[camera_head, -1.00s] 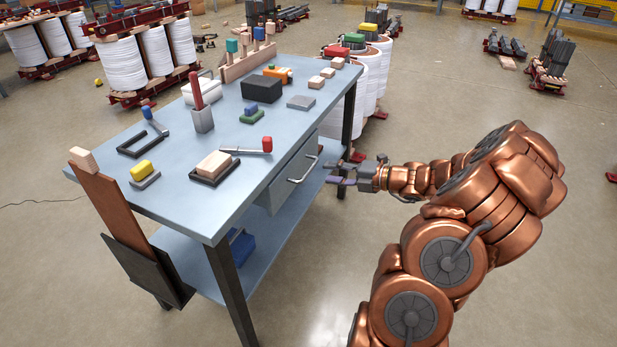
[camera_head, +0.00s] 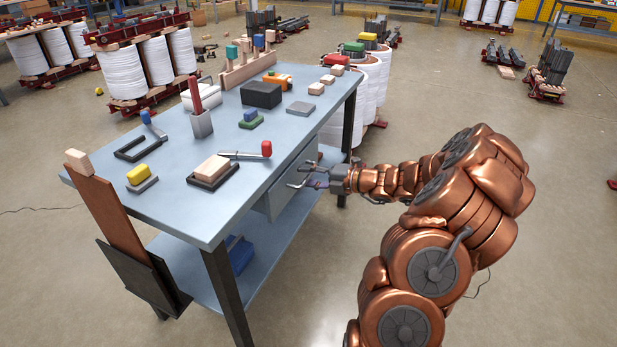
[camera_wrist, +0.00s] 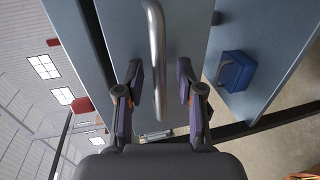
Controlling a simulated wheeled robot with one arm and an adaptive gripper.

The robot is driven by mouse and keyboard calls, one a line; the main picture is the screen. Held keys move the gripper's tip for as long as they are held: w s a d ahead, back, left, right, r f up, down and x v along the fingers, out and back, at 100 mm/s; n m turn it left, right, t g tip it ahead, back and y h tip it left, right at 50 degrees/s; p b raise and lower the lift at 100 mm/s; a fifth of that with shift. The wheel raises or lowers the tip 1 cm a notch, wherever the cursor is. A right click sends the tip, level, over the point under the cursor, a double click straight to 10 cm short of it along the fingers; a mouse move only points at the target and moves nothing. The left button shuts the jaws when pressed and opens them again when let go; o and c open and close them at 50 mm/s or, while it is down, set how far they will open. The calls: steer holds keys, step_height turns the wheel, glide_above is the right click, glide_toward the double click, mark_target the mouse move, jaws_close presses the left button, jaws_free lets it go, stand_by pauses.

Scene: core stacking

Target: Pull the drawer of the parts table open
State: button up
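The parts table (camera_head: 175,196) has a blue-grey top and a drawer (camera_head: 276,198) under its right side, its front flush under the top. The drawer's metal bar handle (camera_wrist: 155,50) runs upright through the wrist view. My gripper (camera_head: 300,178) is at the drawer front in the head view. In the wrist view its two fingers (camera_wrist: 160,88) are open, one on each side of the handle, with a gap on both sides. In the head view the fingers partly cover the handle.
A lower shelf (camera_head: 185,255) holds a blue box (camera_head: 241,254), which also shows in the wrist view (camera_wrist: 236,72). A red-handled tool (camera_head: 245,154) lies near the top's edge. White drums (camera_head: 371,85) stand behind the table.

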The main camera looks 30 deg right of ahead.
jaws_close()
steer(key=shift+s+r+p, duration=0.1)
steer(key=shift+r+p, duration=0.05)
steer(key=shift+p, duration=0.35)
